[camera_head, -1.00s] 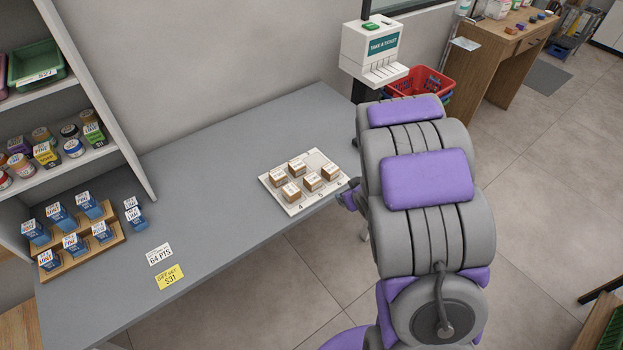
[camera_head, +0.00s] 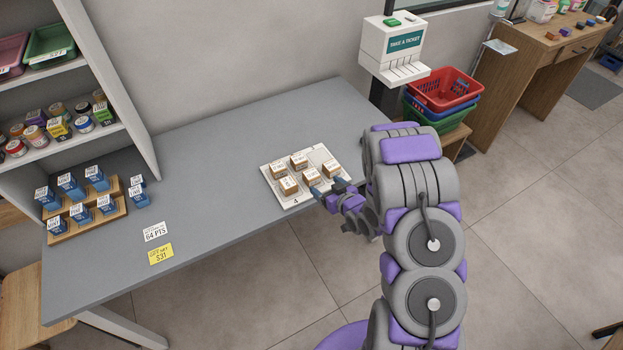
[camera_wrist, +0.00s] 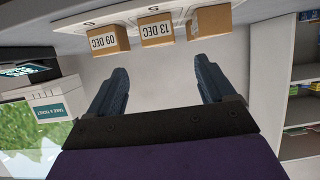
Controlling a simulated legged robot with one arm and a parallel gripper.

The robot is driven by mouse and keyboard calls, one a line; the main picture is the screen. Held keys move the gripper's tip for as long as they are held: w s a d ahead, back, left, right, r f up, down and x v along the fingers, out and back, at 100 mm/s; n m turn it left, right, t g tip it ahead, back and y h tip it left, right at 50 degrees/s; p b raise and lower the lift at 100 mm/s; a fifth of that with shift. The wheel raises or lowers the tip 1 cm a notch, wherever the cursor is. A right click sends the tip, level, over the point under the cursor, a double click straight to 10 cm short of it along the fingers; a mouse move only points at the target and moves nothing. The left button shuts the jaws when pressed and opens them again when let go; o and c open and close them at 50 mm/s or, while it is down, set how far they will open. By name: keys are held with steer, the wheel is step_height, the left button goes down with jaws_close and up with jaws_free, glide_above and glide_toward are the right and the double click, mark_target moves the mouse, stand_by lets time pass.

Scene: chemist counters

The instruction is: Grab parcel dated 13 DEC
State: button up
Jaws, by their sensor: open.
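In the wrist view the parcel labelled 13 DEC (camera_wrist: 155,30) is a small brown box with a white label, in the middle of a row of three. The parcel labelled 09 DEC (camera_wrist: 107,41) is to its left, and a third parcel (camera_wrist: 209,22) is to its right, its label not readable. My gripper (camera_wrist: 163,82) is open and empty, its two dark fingers pointing toward the row and apart from it. In the head view my gripper (camera_head: 327,188) is at the front edge of the white numbered tray (camera_head: 318,154); parcel labels there are too small to read.
The tray lies on a grey counter (camera_head: 215,170) whose left middle is clear. Blue boxes on a wooden stand (camera_head: 90,228) are at the left. A ticket machine (camera_head: 395,45) and stacked baskets (camera_head: 442,92) stand at the right beyond the tray.

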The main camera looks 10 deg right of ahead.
mark_target(315, 179)
steer(key=x, duration=0.5)
steer(key=shift+w+f+b, duration=0.25)
steer(key=shift+w+b, duration=0.05)
steer(key=shift+b, duration=0.1)
steer(key=shift+w+a+f, duration=0.2)
steer(key=shift+w+a, duration=0.25)
steer(key=w+f, duration=0.1)
steer(key=w+f+b, duration=0.1)
steer(key=w, duration=0.1)
steer(key=shift+w+a+f, duration=0.15)
steer(key=shift+f, duration=0.05)
steer(key=shift+w+a, duration=0.1)
steer(key=shift+w, duration=0.3)
steer(key=shift+a, duration=0.1)
steer(key=shift+c, duration=0.3)
steer(key=shift+a, duration=0.1)
steer(key=shift+c, duration=0.7)
steer(key=c, duration=0.9)
